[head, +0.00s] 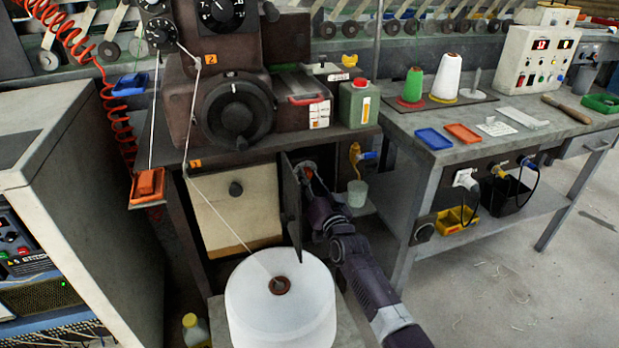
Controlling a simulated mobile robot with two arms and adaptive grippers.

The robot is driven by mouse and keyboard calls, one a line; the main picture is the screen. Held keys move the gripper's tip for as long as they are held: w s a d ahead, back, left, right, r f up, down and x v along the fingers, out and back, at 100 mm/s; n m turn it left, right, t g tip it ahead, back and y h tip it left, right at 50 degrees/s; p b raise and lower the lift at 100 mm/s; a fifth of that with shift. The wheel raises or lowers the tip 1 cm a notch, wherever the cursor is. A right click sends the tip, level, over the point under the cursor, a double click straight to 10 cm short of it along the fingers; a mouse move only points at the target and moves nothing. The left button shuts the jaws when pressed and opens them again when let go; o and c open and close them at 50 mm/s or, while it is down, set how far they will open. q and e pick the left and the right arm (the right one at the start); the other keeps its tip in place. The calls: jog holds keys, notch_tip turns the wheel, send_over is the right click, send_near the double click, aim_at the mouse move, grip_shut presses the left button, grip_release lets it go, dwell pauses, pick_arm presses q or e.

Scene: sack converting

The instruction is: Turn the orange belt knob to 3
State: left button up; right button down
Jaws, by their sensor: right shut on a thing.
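My right arm reaches from the bottom right into an opening under the machine table. My right gripper (308,172) is in that opening, behind the edge of a dark open door panel (291,208). It is shut on the orange belt knob (317,181), of which only a small orange-red part shows between the fingers. The gripper hides the rest of the knob, and no number or pointer on it can be read. My left gripper is not in view.
A large white thread cone (280,308) stands in front, left of my right forearm. The open door is close to the left of the gripper.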

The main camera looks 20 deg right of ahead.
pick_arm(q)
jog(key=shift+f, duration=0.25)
pick_arm(e)
jog(key=shift+f+m, duration=0.15)
jog(key=shift+m, duration=0.45)
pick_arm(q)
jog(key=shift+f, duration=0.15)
pick_arm(e)
jog(key=c, duration=1.7)
grip_release()
jog(key=shift+o, duration=0.2)
jog(key=shift+s, duration=0.1)
jog(key=s, duration=1.1)
jog(key=shift+s+d+f, duration=0.25)
jog(key=shift+s+f, duration=0.05)
jog(key=shift+s, duration=0.1)
